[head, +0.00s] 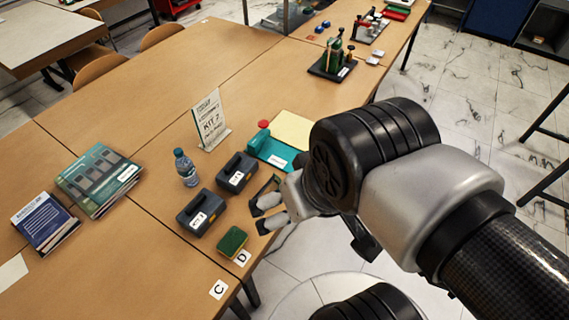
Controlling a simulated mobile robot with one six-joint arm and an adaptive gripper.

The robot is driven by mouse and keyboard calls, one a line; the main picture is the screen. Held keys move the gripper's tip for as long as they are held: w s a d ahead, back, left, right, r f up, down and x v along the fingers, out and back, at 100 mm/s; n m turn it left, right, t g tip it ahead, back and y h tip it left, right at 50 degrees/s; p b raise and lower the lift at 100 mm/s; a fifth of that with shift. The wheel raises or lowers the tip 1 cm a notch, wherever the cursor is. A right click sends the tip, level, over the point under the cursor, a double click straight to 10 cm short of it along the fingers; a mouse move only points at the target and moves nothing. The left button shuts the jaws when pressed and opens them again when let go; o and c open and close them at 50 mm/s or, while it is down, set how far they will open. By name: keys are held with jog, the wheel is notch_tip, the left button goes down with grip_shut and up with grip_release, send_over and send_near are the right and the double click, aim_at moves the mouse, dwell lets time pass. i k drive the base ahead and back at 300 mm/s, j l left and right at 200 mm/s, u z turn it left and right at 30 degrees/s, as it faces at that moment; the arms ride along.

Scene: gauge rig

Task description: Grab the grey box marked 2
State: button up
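Two dark grey boxes with handles and white labels stand on the wooden table. One grey box (237,171) is farther back and right; the other grey box (200,212) is nearer and left. Their label marks are too small to read surely, so I cannot tell which is marked 2. My gripper (264,212) is at the table's right edge, just right of both boxes and apart from them. Its two grey fingertips are spread, with nothing seen between them. My arm comes in from the right and hides part of the table edge.
A water bottle (186,168) stands left of the boxes. A KIT 7 sign (211,122) is behind them, with a teal tray (272,152) at back right. A green sponge (232,241) lies in front near cards C and D. Books (98,180) lie left.

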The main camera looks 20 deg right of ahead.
aim_at(201, 212)
jog(key=i+l, duration=0.15)
jog(key=i, duration=0.2)
jog(key=i+l, duration=0.15)
jog(key=i, duration=0.15)
jog(key=u, duration=1.65)
